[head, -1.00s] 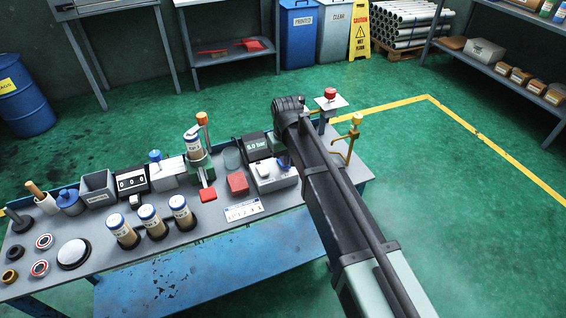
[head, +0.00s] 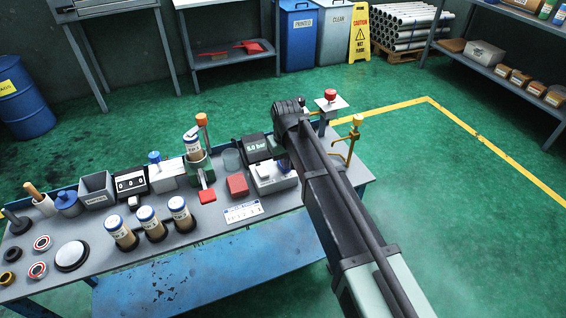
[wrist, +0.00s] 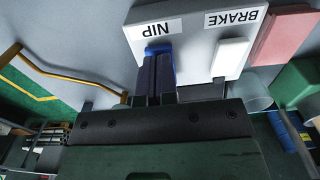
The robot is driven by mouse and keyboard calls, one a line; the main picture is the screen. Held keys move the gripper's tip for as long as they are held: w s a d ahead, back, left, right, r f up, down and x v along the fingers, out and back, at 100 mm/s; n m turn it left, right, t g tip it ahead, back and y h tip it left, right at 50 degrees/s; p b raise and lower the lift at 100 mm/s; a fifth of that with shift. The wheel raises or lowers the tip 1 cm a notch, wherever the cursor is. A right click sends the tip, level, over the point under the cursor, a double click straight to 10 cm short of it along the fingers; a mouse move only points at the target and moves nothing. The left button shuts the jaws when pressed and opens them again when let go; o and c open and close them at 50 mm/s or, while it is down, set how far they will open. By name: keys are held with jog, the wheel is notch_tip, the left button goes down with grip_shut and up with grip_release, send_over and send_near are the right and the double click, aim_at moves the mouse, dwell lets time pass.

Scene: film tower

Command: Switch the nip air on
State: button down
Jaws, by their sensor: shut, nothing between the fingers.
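The white valve box (wrist: 192,42) fills the top of the wrist view, with NIP and BRAKE labels upside down. A blue lever (wrist: 159,49) sits at the NIP label and a white lever (wrist: 232,52) at the BRAKE label. My gripper (wrist: 156,61) is shut and empty, its dark fingertips right at the blue lever and partly covering it. I cannot tell whether they touch. In the head view the box (head: 268,184) stands on the bench, and my arm hides part of it. The pressure display (head: 257,146) behind it seems to read 6.0 bar.
A red block (head: 237,185) and a green-based stand with a film roll (head: 193,148) are left of the box. Brass pipework (head: 355,135) rises at the bench's right end.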

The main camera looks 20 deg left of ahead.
notch_tip(320, 180, up, 7)
jog(key=p, duration=0.6)
jog(key=shift+f, duration=0.2)
